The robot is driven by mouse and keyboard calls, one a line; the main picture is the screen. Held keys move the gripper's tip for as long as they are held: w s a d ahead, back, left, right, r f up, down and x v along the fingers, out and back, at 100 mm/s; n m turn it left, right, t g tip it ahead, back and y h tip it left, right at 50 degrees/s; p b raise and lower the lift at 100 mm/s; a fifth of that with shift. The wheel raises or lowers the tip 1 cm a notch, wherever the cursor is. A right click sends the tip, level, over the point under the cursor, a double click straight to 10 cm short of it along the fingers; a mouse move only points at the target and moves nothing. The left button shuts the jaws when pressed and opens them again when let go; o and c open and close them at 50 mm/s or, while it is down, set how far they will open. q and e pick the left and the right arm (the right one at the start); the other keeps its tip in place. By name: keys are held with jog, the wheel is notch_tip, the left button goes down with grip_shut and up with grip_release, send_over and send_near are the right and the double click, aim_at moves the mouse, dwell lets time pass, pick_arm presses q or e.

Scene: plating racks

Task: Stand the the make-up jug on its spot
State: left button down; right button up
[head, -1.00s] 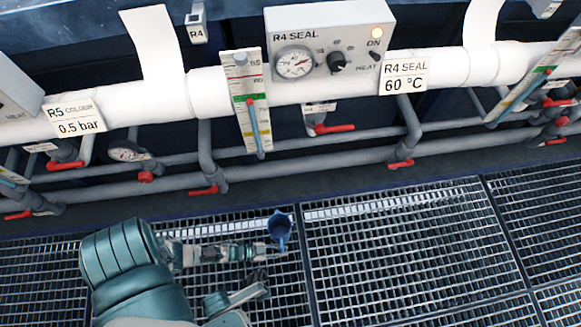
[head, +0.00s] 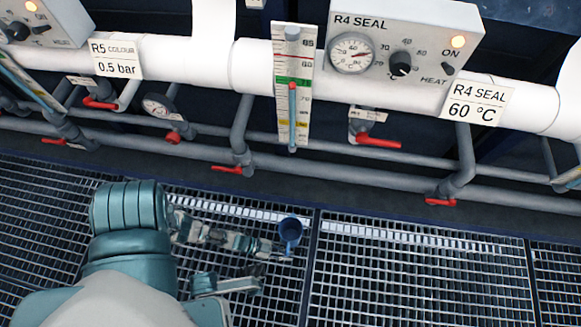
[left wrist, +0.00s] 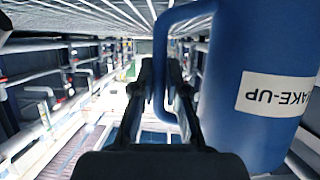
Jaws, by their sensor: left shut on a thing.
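The make-up jug (left wrist: 255,60) is blue with a white label reading MAKE-UP. It fills the right of the left wrist view, and its loop handle runs between my left gripper's fingers (left wrist: 172,95). In the head view the same jug (head: 290,231) is small, open at the top, and held out over the floor grating. My left gripper (head: 273,247) is shut on its handle. My right gripper does not show clearly in the head view. No marked spot for the jug can be made out.
A white pipe (head: 180,65) runs across the front with an R4 SEAL control box (head: 405,45) and a scale gauge (head: 293,90). Grey pipes with red-handled valves (head: 378,141) sit below. The floor grating (head: 420,280) is clear at the right.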

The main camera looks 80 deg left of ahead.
pick_arm(q)
jog(key=shift+d, duration=0.1)
dwell(0.3)
jog(key=shift+f, duration=0.45)
jog(key=c, duration=1.1)
grip_release()
jog(key=v, duration=1.2)
jog(key=shift+f, duration=0.1)
